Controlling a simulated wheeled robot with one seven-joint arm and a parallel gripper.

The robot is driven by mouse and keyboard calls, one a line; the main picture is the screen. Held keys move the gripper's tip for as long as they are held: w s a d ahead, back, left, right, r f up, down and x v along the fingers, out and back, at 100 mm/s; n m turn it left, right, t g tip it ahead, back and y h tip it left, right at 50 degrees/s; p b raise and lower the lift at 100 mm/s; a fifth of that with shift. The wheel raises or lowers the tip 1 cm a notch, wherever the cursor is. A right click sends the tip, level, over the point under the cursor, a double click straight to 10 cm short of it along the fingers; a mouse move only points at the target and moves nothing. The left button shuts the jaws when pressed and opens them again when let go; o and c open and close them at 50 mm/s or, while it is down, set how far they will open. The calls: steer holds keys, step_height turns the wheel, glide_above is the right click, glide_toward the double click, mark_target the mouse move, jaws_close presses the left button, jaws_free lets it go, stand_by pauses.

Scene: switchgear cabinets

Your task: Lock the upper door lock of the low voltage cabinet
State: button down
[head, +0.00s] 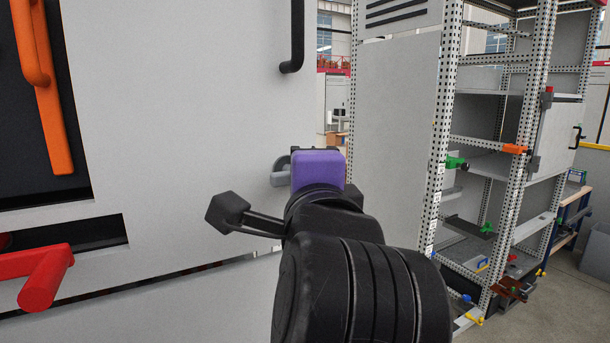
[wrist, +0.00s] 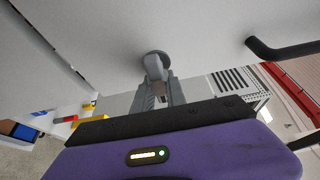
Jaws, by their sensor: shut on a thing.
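The door lock (head: 279,178) is a small grey knob on the light grey cabinet door (head: 190,110), below and left of a black door handle (head: 293,45). My gripper (head: 294,167), with its purple body, is up against the door, and the body partly hides the lock and the fingers. In the wrist view, the grey lock (wrist: 154,63) stands out from the door with its lever between the fingertips of my gripper (wrist: 157,84). The fingers are shut on it. The exact turn angle of the lock is hard to tell.
At left are an orange handle (head: 42,95) in a dark opening and a red handle (head: 45,276) sticking out. At right stands an open perforated-frame cabinet (head: 510,130) with coloured parts. The black door handle (wrist: 283,49) is close to my gripper. Open floor (head: 550,305) lies far right.

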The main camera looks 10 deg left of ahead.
steer(key=c, duration=1.4)
jaws_free()
steer(key=shift+o, duration=0.2)
steer(key=shift+s, duration=0.1)
steer(key=b+v, duration=0.2)
steer(key=v, duration=0.5)
steer(key=shift+s, duration=0.3)
